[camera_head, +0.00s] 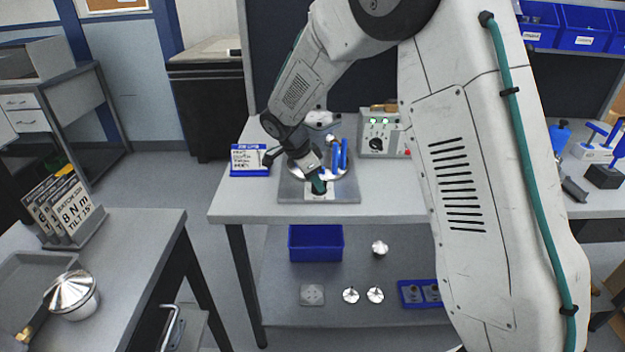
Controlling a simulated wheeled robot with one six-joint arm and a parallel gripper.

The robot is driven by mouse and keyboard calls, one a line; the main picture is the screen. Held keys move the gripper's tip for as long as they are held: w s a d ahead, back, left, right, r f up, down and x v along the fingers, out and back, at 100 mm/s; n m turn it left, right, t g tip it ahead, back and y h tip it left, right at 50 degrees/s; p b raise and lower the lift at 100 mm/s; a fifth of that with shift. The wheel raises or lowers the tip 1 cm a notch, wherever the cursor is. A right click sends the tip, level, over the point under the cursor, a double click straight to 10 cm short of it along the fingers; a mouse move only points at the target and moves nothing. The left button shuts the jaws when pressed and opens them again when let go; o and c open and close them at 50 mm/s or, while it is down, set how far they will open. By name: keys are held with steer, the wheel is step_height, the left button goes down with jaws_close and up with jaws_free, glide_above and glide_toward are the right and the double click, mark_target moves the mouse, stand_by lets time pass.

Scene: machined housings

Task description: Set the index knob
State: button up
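My gripper (318,186) points down over the front of a grey base plate (345,193) on the workbench. A round metal fixture (341,172) with blue upright handles (337,153) sits on the plate, partly hidden by my wrist. A grey control box (393,145) stands behind on the right, with a black dial knob (376,143) and two green lights. Which knob is the index knob is not clear.
A blue-headed card stand (250,161) is left of the plate. The lower shelf holds a blue bin (315,243), metal parts (375,295) and a blue tray (420,293). A side table at left carries a sign rack (70,213) and a metal dome (71,294). The bench's front left is clear.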

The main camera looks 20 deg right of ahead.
jaws_close()
steer(key=shift+a, duration=0.15)
